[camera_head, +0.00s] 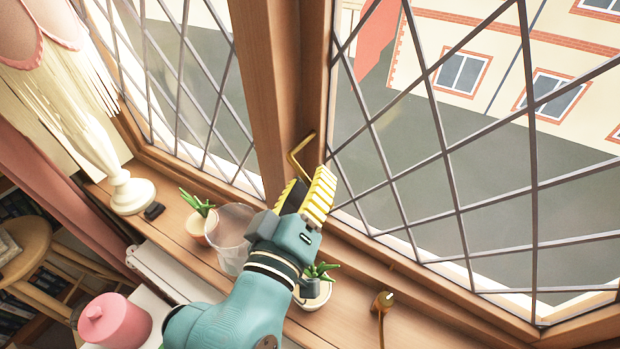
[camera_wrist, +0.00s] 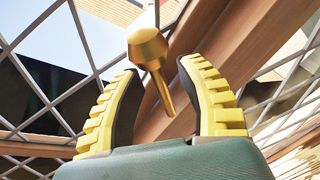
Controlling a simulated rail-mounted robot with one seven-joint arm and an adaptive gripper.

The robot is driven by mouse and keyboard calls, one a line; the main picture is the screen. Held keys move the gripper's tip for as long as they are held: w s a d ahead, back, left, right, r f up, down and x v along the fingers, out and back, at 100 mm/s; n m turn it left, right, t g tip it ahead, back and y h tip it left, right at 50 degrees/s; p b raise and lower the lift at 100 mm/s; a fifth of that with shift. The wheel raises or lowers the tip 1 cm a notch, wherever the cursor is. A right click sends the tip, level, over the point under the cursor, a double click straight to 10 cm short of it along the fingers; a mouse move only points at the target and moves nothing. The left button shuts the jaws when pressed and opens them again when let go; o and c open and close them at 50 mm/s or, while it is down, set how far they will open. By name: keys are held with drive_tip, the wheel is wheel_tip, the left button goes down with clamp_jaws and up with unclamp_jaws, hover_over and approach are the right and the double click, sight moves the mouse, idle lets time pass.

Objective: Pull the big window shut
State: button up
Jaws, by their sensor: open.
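The big window (camera_head: 455,150), with diamond lattice panes in a wooden frame (camera_head: 318,70), fills the right of the head view. I cannot tell how far it stands open. A brass handle (camera_head: 298,152) is at the wooden post between the two windows; its rounded end shows in the wrist view (camera_wrist: 148,48). My gripper (camera_head: 308,188) is open, its yellow ribbed fingers pointing up toward the handle. In the wrist view the handle appears between the open fingers (camera_wrist: 160,95), near their tips. No grip on it shows.
A second pot (camera_head: 314,295) sits beneath my wrist. A brass fitting (camera_head: 383,303) rises from the sill. A pink pot (camera_head: 113,320) is at lower left.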

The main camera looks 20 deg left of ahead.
drive_tip(key=shift+c, duration=0.4)
clamp_jaws()
